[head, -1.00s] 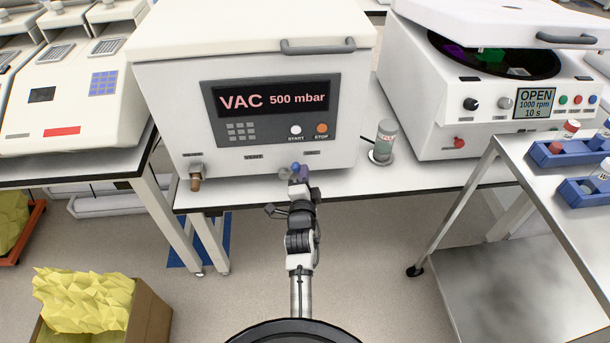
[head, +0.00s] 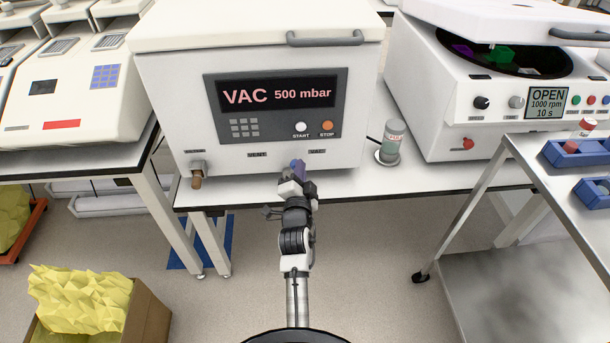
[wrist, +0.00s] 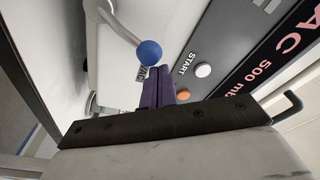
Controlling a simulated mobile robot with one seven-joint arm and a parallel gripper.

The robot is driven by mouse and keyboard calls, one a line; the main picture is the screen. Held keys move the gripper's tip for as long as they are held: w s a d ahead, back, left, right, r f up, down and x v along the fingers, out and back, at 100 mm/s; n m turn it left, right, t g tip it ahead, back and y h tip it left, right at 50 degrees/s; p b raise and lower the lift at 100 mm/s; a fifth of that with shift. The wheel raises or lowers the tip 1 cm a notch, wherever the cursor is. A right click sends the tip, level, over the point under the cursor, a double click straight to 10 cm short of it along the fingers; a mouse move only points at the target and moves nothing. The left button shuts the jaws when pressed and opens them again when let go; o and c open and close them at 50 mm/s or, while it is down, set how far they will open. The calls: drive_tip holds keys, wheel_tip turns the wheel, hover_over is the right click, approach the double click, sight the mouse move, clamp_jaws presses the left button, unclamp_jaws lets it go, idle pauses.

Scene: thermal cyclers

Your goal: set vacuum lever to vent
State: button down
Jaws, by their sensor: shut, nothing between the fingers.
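The vacuum lever has a grey stem and a blue ball knob (wrist: 149,52), clear in the wrist view. In the head view it is mostly hidden by my gripper (head: 298,168), below the front panel of the white vacuum oven (head: 190,110). My gripper's purple fingers (wrist: 159,82) are closed together with nothing between them. Their tips are right beside the knob; I cannot tell whether they touch it. The VENT label (head: 257,155) is left of my gripper, and the VAC label (head: 317,151) is slightly right of it. The display (head: 277,95) reads VAC 500 mbar.
A brass-tipped port (head: 197,175) sticks out at the oven's lower left. An open centrifuge (head: 450,120) is farther right, with a steel cart (head: 490,240) in front. Floor around my arm is clear.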

drive_tip(key=a+n+b, duration=0.1)
drive_tip(key=a+n, duration=0.1)
drive_tip(key=a+n+y+b, duration=0.1)
drive_tip(key=n, duration=0.2)
drive_tip(key=a+n+b, duration=0.1)
drive_tip(key=a+n, duration=0.1)
drive_tip(key=n, duration=0.1)
drive_tip(key=shift+a+r+t+b, duration=0.1)
drive_tip(key=shift+a+t+b, duration=0.25)
drive_tip(key=shift+t, duration=0.05)
drive_tip(key=shift+r, duration=0.15)
